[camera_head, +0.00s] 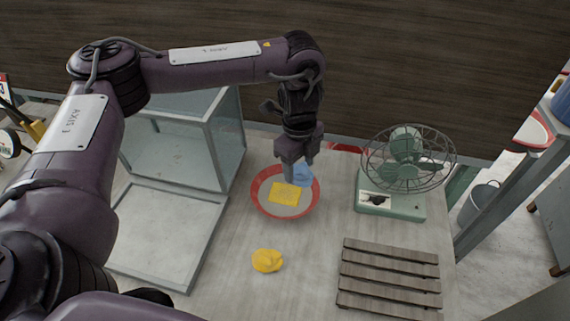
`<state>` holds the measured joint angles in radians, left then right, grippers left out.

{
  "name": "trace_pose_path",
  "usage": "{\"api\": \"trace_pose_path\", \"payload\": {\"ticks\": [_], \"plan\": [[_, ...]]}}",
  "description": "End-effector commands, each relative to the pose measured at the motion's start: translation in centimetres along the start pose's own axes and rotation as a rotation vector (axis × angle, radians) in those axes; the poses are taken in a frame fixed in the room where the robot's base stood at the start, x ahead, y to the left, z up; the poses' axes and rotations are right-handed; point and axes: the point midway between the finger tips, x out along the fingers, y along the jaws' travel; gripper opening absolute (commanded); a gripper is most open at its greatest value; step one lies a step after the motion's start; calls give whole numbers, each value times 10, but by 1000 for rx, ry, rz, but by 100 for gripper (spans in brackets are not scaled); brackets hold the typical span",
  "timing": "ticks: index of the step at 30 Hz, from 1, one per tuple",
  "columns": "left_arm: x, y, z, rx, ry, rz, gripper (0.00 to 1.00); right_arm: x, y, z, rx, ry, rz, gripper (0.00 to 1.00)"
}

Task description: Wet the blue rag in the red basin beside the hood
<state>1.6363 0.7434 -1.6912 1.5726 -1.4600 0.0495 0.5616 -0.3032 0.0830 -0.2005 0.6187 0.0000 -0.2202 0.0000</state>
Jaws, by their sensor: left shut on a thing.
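The red basin (259,203) stands on the table to the right of the glass-sided hood (185,150). It has a red rim and a pale inside. A flat yellow piece (284,193) shows within its rim. The fingertips are partly hidden, and I cannot tell whether the rag touches the basin's bottom. My right gripper is not in view.
A crumpled yellow thing (267,261) lies in front of the basin. A green fan (392,205) with a wire cage stands to the right. A slatted wooden rack (389,278) lies at the front right. Bare table lies between the basin and the rack.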

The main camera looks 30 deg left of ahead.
Motion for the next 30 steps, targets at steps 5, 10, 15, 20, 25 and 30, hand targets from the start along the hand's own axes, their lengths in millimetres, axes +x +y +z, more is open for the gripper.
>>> {"api": "trace_pose_path", "payload": {"ticks": [5,10,15,20,25,30], "plan": [[9,-4,9,354,1,3,36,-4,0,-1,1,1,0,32],[17,-6,19,699,-1,6,36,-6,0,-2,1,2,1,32],[27,-7,28,1044,0,13,36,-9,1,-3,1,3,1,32],[36,-7,38,1361,4,22,36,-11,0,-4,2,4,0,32],[44,-6,46,1634,10,31,36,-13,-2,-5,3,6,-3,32],[49,-5,51,1790,13,37,36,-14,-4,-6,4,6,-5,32]]}}
